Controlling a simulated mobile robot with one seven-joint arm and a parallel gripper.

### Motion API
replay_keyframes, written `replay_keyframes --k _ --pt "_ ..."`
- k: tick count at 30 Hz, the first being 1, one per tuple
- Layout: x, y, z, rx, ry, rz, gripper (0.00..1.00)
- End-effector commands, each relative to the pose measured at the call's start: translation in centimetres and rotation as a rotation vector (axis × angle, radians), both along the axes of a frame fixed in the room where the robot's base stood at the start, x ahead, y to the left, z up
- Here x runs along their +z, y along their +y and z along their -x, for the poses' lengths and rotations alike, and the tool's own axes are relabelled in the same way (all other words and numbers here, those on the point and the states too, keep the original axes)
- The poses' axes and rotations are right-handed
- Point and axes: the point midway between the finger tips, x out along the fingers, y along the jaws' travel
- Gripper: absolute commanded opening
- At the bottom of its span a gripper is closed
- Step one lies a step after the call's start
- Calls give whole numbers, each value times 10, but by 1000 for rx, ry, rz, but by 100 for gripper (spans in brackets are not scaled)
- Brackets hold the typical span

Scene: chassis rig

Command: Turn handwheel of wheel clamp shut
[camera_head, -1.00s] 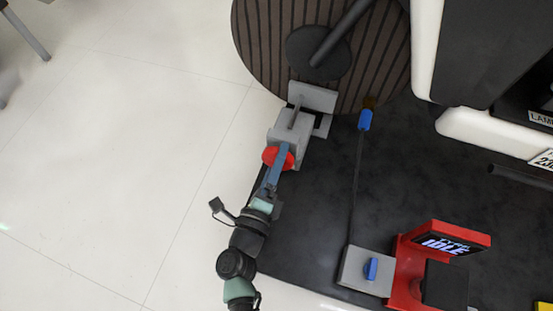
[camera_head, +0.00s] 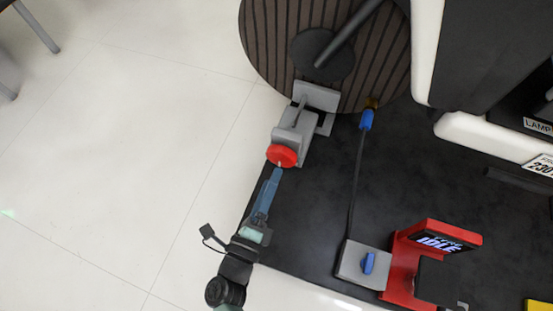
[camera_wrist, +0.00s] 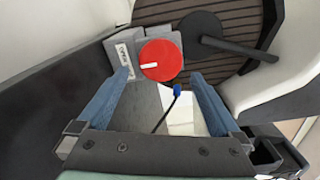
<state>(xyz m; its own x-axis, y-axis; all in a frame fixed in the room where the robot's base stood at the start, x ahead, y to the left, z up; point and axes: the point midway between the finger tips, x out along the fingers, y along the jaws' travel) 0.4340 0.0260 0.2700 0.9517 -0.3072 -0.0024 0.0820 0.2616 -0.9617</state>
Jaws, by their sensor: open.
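The wheel clamp (camera_head: 296,128) is a grey block with a jaw plate at the edge of the brown striped round disc (camera_head: 285,40). Its red handwheel (camera_head: 283,156) faces my arm. In the wrist view the handwheel (camera_wrist: 162,64) is a red disc with a white mark pointing left, and a label, seemingly "OPEN", is on the grey body (camera_wrist: 121,58) beside it. My gripper (camera_head: 276,174) has blue fingers and is just short of the handwheel. In the wrist view my gripper (camera_wrist: 160,84) is open, fingers spread on either side below the handwheel, with nothing between them.
A blue plug (camera_head: 366,120) on a dark cable runs to a grey box with a blue knob (camera_head: 369,263). A red stand (camera_head: 405,262) has a display reading "IDLE". White and black machine parts stand at right.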

Motion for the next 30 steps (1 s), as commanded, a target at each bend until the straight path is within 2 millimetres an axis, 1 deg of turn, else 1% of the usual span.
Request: replay_keyframes --k 1,4,6,10,15,30 --pt "4 5 12 4 4 0 100" --pt "3 11 30 3 3 0 100" --pt "2 14 41 3 2 -1 100" --pt "1 18 53 2 1 -1 100" --pt "0 20 59 2 0 -2 100" --pt "0 20 58 2 -1 -2 100"
